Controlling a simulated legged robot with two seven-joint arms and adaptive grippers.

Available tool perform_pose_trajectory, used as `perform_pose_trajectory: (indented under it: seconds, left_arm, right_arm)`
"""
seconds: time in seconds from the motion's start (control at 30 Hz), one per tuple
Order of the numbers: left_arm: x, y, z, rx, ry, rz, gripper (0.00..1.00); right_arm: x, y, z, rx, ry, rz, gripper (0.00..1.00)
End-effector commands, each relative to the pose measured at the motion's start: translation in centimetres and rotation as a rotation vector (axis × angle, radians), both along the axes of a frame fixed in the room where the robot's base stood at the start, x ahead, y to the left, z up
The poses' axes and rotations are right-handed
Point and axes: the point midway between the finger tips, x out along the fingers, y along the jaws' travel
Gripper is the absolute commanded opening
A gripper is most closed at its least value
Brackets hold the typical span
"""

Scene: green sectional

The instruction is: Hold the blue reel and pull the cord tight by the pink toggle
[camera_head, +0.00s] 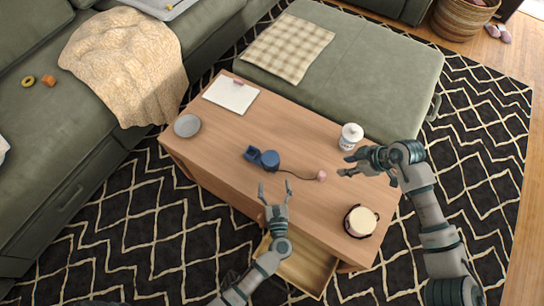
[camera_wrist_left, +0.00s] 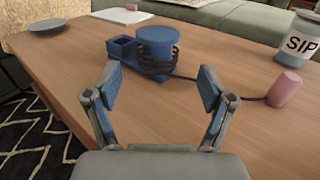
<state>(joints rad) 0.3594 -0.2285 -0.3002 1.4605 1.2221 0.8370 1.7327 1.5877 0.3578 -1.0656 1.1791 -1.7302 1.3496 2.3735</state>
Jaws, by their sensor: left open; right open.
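The blue reel (camera_head: 270,159) stands on the wooden table, joined to a blue square holder (camera_head: 251,153). Dark cord is wound around the reel and runs right along the tabletop to the pink toggle (camera_head: 321,176). In the left wrist view the reel (camera_wrist_left: 157,38) is ahead, with the toggle (camera_wrist_left: 285,90) upright at the right. My left gripper (camera_head: 274,188) is open and empty, in front of the reel and apart from it; its fingers also show in the left wrist view (camera_wrist_left: 155,88). My right gripper (camera_head: 345,165) is open, to the right of the toggle and apart from it.
A round cream-topped pot (camera_head: 360,221) is at the table's right front. A grey plate (camera_head: 187,125) and a notepad (camera_head: 231,95) lie at the left. An open drawer (camera_head: 300,268) juts from the table's front.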

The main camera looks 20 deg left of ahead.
Motion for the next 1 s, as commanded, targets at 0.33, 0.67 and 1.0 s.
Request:
perform_pose_trajectory:
  seconds: [0.33, 0.67, 1.0]
  left_arm:
    - [6.8, 3.9, 0.2, 0.005, -0.002, 0.001, 0.82]
    - [10.7, 6.1, 0.1, 0.005, -0.002, 0.0, 0.82]
    - [11.1, 6.4, 0.1, 0.004, 0.0, 0.001, 0.82]
  right_arm:
    - [0.0, 0.0, 0.0, 0.0, 0.0, 0.001, 0.42]
    - [0.0, 0.0, 0.0, 0.0, 0.0, 0.001, 0.42]
    - [0.0, 0.0, 0.0, 0.0, 0.0, 0.001, 0.42]
